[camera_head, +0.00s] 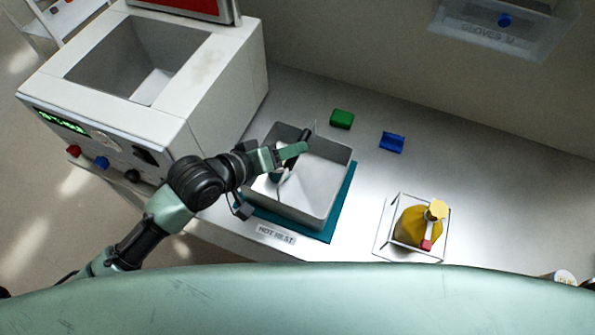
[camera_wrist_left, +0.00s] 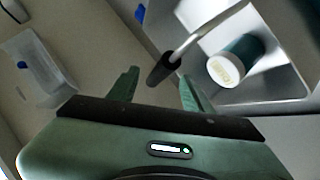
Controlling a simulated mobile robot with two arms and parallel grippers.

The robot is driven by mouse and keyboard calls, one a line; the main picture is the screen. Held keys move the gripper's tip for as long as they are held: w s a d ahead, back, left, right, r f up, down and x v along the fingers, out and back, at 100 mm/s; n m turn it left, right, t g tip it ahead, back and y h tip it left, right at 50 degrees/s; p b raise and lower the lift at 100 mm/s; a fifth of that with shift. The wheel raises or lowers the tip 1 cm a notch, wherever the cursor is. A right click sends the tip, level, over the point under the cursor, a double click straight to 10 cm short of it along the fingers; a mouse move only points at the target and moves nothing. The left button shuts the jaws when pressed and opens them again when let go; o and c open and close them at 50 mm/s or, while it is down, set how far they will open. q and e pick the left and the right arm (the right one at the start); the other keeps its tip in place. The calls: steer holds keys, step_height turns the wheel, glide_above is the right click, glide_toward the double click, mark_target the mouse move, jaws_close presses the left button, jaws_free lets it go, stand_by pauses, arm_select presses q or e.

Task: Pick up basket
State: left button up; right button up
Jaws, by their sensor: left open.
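The basket, taken to be the grey open rectangular bin (camera_head: 335,180), stands on a teal mat (camera_head: 345,202) in the head view. A thin metal rod with a black grip (camera_head: 304,136) rises at its far side and looks like its handle. In the left wrist view this black grip (camera_wrist_left: 164,69) shows beyond and between my fingertips, apart from them. My left gripper (camera_head: 290,152) is open and empty above the bin. My right gripper is not in view.
A white bath unit (camera_head: 195,95) with an open basin stands left of the bin. A green block (camera_head: 341,118) and a blue block (camera_head: 392,142) lie behind and right. A yellow flask (camera_head: 415,226) sits in a white holder at right. A wall bin (camera_head: 500,35) hangs above.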

arm_select(q)
steer(key=x, duration=0.3)
steer(key=shift+w+d+f, duration=0.1)
steer(key=shift+w+d, duration=0.15)
steer(key=shift+d, duration=0.1)
steer(key=shift+a, duration=0.1)
steer(key=shift+c, duration=0.7)
jaws_close()
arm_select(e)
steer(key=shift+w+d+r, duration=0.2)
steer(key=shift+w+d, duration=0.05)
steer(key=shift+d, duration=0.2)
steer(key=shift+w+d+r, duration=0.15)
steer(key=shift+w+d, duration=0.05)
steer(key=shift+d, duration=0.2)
arm_select(q)
steer(key=shift+s+f, duration=0.1)
steer(key=shift+f, duration=0.05)
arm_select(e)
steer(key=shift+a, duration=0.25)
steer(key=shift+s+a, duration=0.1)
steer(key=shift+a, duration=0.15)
